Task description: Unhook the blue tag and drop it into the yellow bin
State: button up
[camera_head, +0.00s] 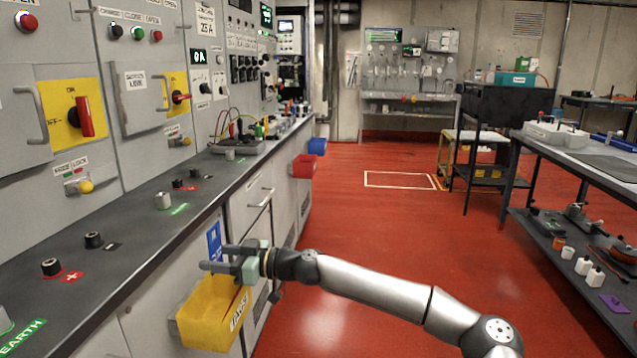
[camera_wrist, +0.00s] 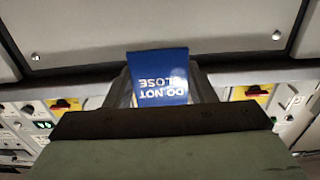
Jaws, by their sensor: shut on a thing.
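The blue tag (camera_head: 214,240) stands upright at my gripper's fingertips in the head view, in front of the grey cabinet. In the wrist view the blue tag (camera_wrist: 160,78) shows white "DO NOT CLOSE" lettering, upside down, between the fingers. My gripper (camera_head: 213,258) is shut on it. The yellow bin (camera_head: 206,324) is at the cabinet front, just below my gripper, with a white label on its side. The tag's lower end is hidden by the fingers.
The dark counter edge (camera_head: 150,250) runs along the left, close to my gripper. A red bin (camera_head: 304,166) and a blue bin (camera_head: 317,146) are farther along the cabinets. The red floor (camera_head: 370,230) is open to the right, up to a workbench (camera_head: 590,165).

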jog(key=shift+s+f+b, duration=0.1)
jog(key=shift+f+b, duration=0.75)
jog(key=shift+f, duration=1.9)
jog(key=o, duration=1.1)
